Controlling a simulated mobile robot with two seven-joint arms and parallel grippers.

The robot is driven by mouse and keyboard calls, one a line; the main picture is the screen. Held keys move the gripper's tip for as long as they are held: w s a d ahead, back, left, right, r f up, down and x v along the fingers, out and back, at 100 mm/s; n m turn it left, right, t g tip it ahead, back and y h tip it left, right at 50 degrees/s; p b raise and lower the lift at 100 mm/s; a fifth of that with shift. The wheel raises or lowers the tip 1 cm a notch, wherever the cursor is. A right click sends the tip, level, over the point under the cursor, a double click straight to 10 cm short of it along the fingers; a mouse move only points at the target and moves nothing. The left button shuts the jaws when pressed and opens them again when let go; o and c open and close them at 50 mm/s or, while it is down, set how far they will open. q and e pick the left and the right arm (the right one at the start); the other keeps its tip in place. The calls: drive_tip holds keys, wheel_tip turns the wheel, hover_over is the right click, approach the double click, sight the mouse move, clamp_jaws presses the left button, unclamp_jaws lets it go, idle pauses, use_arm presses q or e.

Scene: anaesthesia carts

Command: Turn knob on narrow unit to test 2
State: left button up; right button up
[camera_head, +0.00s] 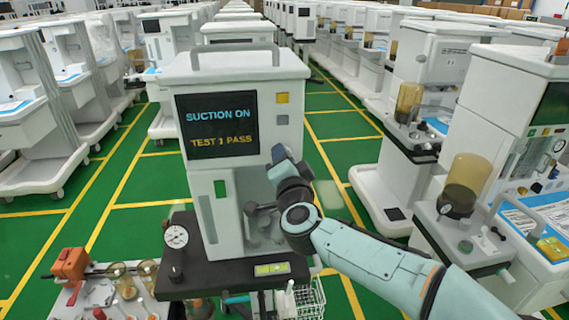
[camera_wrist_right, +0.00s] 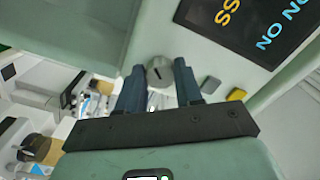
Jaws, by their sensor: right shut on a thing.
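The narrow unit (camera_head: 235,65) stands upright in the middle of the head view. Its dark screen (camera_head: 229,125) reads "SUCTION ON" in blue and "TEST 1 PASS" in yellow. My right gripper (camera_head: 281,154) is at the right side of the unit's front, below the two square buttons. In the wrist view the round grey knob (camera_wrist_right: 160,72), with a dark slot on its face, sits between the two fingers of the right gripper (camera_wrist_right: 161,82), which is shut on it. In the head view the knob is hidden behind the gripper. My left gripper is not in view.
A yellow button (camera_head: 282,98) is beside the screen. A gauge (camera_head: 176,237) stands over the unit's dark shelf (camera_head: 225,276). An orange-topped device (camera_head: 70,264) is at lower left. Other carts (camera_head: 440,55) line both sides, with green floor (camera_head: 135,180) between them.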

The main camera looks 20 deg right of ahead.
drive_tip(key=shift+m+b, duration=0.5)
drive_tip(key=shift+m, duration=1)
drive_tip(key=o, duration=1)
drive_tip(key=shift+o, duration=0.2)
drive_tip(key=v, duration=1.3)
drive_tip(key=shift+s+b, duration=0.2)
drive_tip(key=shift+b, duration=0.25)
drive_tip(key=shift+a, duration=0.1)
